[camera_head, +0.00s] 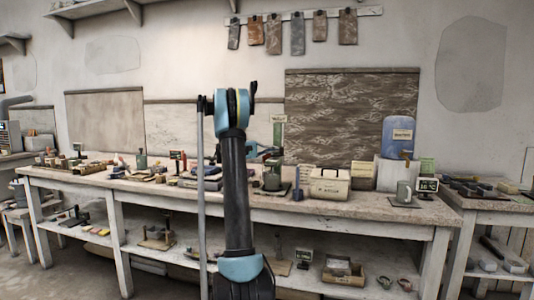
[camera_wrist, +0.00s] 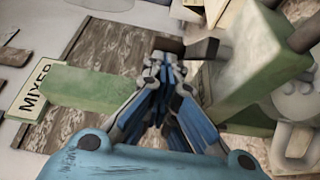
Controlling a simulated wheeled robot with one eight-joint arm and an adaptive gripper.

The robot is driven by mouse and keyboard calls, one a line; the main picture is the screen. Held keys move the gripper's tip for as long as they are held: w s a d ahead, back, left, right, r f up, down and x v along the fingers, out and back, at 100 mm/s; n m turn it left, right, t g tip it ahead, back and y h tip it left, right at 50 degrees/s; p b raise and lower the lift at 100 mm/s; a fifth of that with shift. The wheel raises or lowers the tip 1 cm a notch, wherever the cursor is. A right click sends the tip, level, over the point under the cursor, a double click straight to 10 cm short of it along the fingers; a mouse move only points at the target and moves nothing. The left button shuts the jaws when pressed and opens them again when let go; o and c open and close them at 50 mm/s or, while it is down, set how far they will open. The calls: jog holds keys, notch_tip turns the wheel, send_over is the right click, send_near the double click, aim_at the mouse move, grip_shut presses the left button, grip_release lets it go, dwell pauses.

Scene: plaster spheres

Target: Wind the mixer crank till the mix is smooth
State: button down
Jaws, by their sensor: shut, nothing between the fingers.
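In the wrist view my gripper (camera_wrist: 165,62) is shut and its fingers hold nothing. Its tips are at a dark brown bar (camera_wrist: 203,49), which may be part of the crank; I cannot tell whether they touch. A label reading "MIXER" (camera_wrist: 37,88) lies at the left, beside a green block (camera_wrist: 88,92). A larger green block (camera_wrist: 262,62) is at the right. In the head view, the mixer (camera_head: 272,178) seems to be the grey-green device on the bench, just right of my arm. My gripper (camera_head: 264,152) shows there only in part, above the device. The mix is not visible.
The bench (camera_head: 240,200) is crowded. Small tools and blocks fill the left side.

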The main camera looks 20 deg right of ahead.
jog(key=shift+s+d, duration=0.1)
jog(key=shift+d, duration=0.2)
jog(key=shift+s+d, duration=0.2)
jog(key=shift+s+d, duration=0.3)
jog(key=shift+s, duration=0.15)
dwell(1.2)
jog(key=v, duration=1.2)
dwell(0.4)
